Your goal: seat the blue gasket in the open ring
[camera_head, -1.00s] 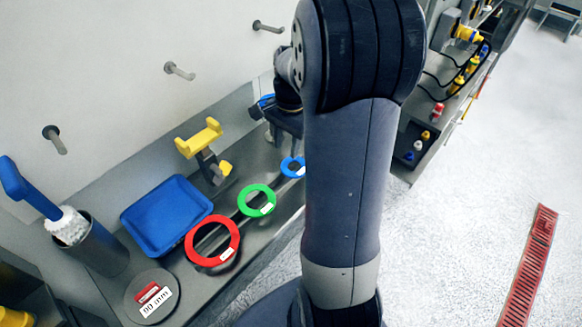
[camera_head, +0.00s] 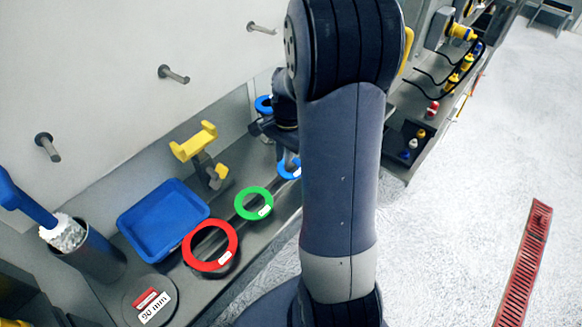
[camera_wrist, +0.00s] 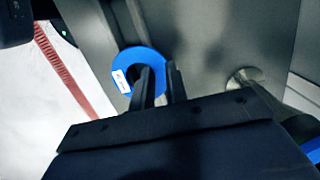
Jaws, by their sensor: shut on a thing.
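The blue gasket (camera_wrist: 155,54) is a flat blue ring with a white label, in the upper middle of the wrist view. In the head view it shows partly at the arm's left edge (camera_head: 286,172), at the far end of the row of rings. My gripper (camera_wrist: 160,68) is shut on its rim: one finger stands in the hole, the other outside. I cannot tell whether the gasket touches the shelf. I cannot make out the open ring.
A green ring (camera_head: 241,204) and a red ring (camera_head: 189,258) lie along the shelf, near a blue tray (camera_head: 121,220) and a yellow holder (camera_head: 190,147). Another blue round part (camera_head: 263,104) shows behind my wrist. Pegs (camera_head: 172,74) jut from the wall.

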